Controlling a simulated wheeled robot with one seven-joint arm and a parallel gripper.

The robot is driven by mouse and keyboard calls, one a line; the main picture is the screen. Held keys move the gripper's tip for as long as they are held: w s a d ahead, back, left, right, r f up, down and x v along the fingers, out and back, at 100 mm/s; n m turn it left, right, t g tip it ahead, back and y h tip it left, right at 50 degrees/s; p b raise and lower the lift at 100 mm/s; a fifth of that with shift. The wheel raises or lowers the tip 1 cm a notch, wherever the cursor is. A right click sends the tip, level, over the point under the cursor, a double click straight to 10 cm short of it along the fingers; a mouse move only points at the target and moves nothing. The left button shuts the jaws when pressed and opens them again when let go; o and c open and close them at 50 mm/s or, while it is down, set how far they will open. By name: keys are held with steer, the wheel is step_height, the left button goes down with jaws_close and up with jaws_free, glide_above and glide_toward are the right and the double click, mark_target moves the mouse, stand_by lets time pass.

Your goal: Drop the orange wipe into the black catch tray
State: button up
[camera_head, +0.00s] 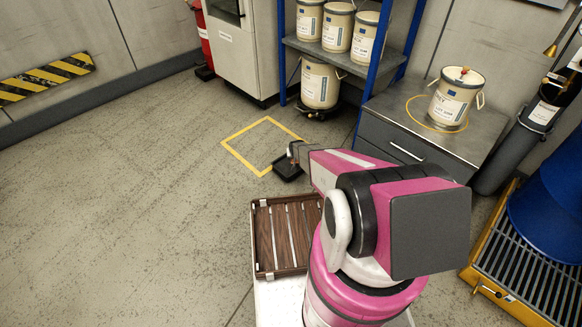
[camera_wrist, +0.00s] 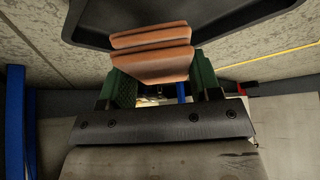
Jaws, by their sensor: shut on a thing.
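The orange wipe (camera_wrist: 152,67) is a folded, brownish-orange pad between the green fingers of my gripper (camera_wrist: 160,80) in the wrist view. My gripper is shut on it. The black catch tray (camera_wrist: 245,32) fills the top of that view, behind the wipe. I cannot tell whether the wipe touches the tray. In the head view the black catch tray (camera_head: 288,171) lies on the floor at the corner of a yellow outline, partly hidden by my arm. The wipe and fingertips are not clearly visible there.
A yellow floor outline (camera_head: 247,133) surrounds bare floor. A brown slatted tray (camera_head: 262,265) sits in front, near my arm. A grey cabinet (camera_head: 398,150) carries a cream pail (camera_head: 452,100). A blue drum (camera_head: 552,205) stands on a yellow grated pallet (camera_head: 520,275) at right. Floor at left is clear.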

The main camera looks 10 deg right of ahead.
steer(key=shift+f, duration=1.55)
steer(key=o, duration=0.9)
steer(key=v, duration=1)
steer(key=shift+s+r, duration=0.2)
steer(key=shift+r, duration=0.15)
